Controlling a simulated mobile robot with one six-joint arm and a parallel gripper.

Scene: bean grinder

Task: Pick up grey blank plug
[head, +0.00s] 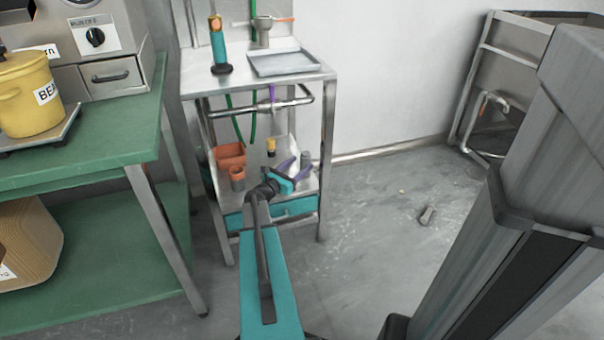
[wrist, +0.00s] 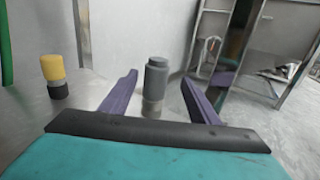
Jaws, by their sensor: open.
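The grey blank plug (wrist: 156,77) stands upright on the metal lower shelf in the wrist view, a dark grey cylinder with a narrower cap and a lighter base. In the head view the plug (head: 305,159) is small, at the right side of that shelf. My gripper (wrist: 158,88) is open, its purple fingers on either side of the plug's line in the wrist view. In the head view my gripper (head: 296,168) reaches over the shelf beside the plug. I cannot tell whether the plug is fully between the fingertips. No contact shows.
A yellow-and-black plug (wrist: 54,76) stands left on the shelf (head: 283,150). Orange containers (head: 231,156) sit farther left. The cart's front right leg (head: 326,170) is close to my gripper. The upper shelf holds a metal tray (head: 283,62). A green table (head: 90,130) stands left.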

